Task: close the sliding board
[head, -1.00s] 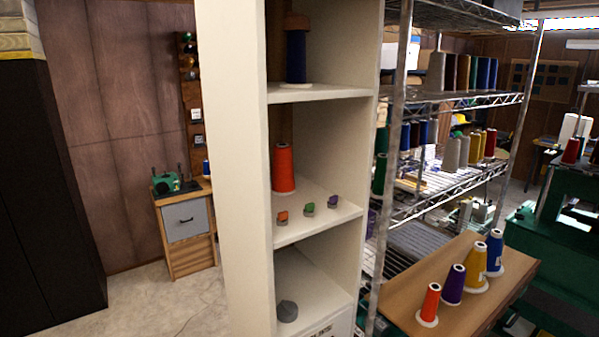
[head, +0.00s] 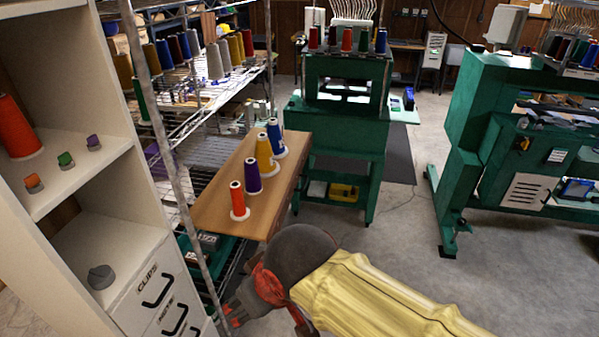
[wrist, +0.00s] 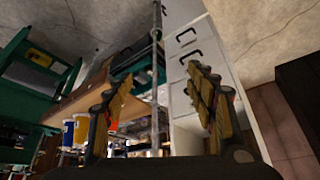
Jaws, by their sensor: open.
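The sliding board (head: 222,205) is a brown wooden board sticking out of the wire rack towards the aisle. Red, purple, yellow and blue thread cones (head: 253,177) stand upright on it in a row. The board also shows at the left in the wrist view (wrist: 84,92). My gripper (head: 232,316) is low at the bottom of the head view, below the board's near end and apart from it. In the wrist view its two fingers (wrist: 158,100) are spread wide with nothing between them. Part of the gripper is hidden by the frame edge and my arm.
A wire rack (head: 170,180) with a metal post stands left of the board. A white cabinet (head: 105,250) with shelves and labelled drawers is at the left. Green machines (head: 345,125) stand behind and at the right. The grey floor (head: 400,250) between is clear.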

